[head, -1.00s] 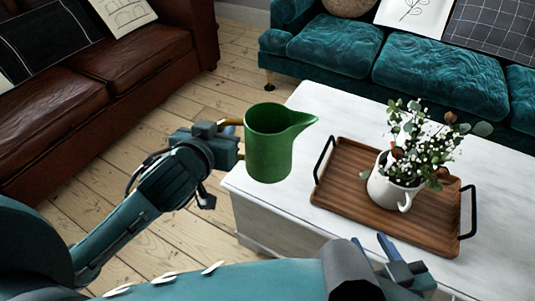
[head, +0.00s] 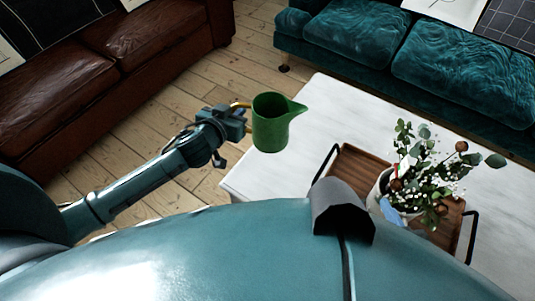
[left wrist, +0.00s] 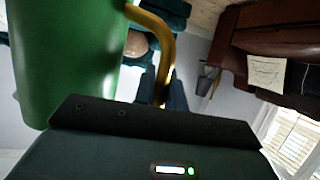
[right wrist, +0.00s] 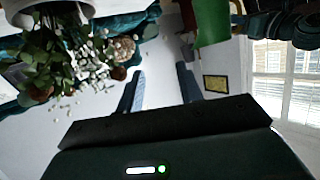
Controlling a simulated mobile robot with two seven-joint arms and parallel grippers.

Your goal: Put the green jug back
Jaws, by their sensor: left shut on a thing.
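The green jug (head: 271,126) hangs roughly upright above the left edge of the white table, with its spout to the right. My left gripper (head: 241,108) is shut on its gold handle. In the left wrist view the jug (left wrist: 70,60) fills the upper left and the fingers (left wrist: 163,88) close around the handle (left wrist: 160,30). My right gripper (right wrist: 161,88) is open, with nothing between its two blue fingers. It is largely hidden in the head view, near the white vase. Part of the jug (right wrist: 212,24) shows at the top of the right wrist view.
A white table (head: 310,112) carries a wooden tray (head: 358,170) with black handles. A white vase of flowers (head: 381,186) stands on the tray. The table's left and back parts are bare. A teal sofa (head: 370,45) and a brown leather sofa (head: 150,45) flank it.

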